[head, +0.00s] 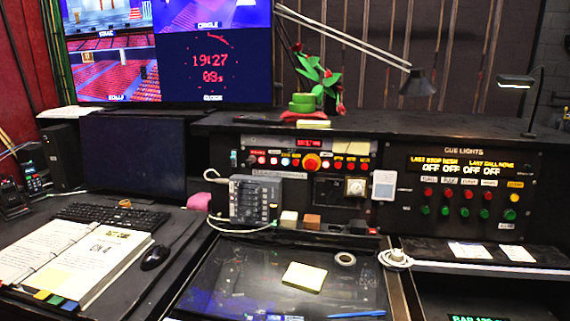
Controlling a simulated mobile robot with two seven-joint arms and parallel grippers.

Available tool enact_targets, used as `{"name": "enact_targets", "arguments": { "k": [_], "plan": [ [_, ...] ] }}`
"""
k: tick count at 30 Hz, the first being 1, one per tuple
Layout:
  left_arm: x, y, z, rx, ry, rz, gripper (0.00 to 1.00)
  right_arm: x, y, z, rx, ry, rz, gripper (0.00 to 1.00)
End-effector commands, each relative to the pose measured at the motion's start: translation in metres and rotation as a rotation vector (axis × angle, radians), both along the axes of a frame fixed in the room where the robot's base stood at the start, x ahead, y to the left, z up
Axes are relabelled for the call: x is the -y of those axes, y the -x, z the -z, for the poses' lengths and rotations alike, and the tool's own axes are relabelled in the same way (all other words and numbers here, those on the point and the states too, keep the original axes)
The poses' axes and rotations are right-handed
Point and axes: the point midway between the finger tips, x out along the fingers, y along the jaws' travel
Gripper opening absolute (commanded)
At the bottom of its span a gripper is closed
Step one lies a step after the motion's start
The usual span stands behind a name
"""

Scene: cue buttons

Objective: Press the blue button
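Neither of my grippers is in the head view. The middle control panel (300,157) holds a row of small, mostly red buttons with a larger orange-red knob (312,162) among them. The small lights and buttons in this row are too small for me to tell surely which one is blue. The cue lights panel (466,185) at the right has a row of red buttons (447,193) above a row of green ones (444,211), and a yellow one (515,198) at the end.
A grey intercom box (249,200) with a cable stands before the middle panel. A dark glossy desk surface (240,272) carries a yellow note pad (304,277) and a tape roll (345,259). An open binder (75,258), keyboard (112,215) and mouse (155,257) lie left. A lamp (417,84) overhangs the console.

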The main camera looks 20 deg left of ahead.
Motion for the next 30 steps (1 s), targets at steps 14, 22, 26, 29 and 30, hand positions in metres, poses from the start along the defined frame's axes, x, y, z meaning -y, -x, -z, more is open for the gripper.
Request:
{"name": "enact_targets", "arguments": {
  "k": [14, 22, 26, 29, 30],
  "plan": [
    [-0.0002, 0.0005, 0.0, -0.001, 0.0, 0.0, 0.0, 0.0001, 0.0004, 0.0, 0.0, 0.0, 0.0, 0.5],
    [-0.0002, 0.0006, 0.0001, -0.001, 0.0, 0.0, 0.0, 0.0, 0.0005, 0.0, -0.001, 0.0, 0.0, 0.5],
    [-0.0003, 0.0005, 0.0001, -0.001, 0.0, 0.0, 0.0, 0.0, 0.0005, 0.0, -0.001, 0.0, 0.0, 0.5],
    [-0.0003, 0.0005, 0.0001, -0.001, 0.0, 0.0, 0.0, 0.0, 0.0005, 0.0, -0.001, 0.0, 0.0, 0.5],
    [-0.0003, 0.0005, 0.0001, -0.001, 0.0, 0.0, 0.0, 0.0, 0.0005, 0.0, -0.001, 0.0, 0.0, 0.5]
  ]
}}
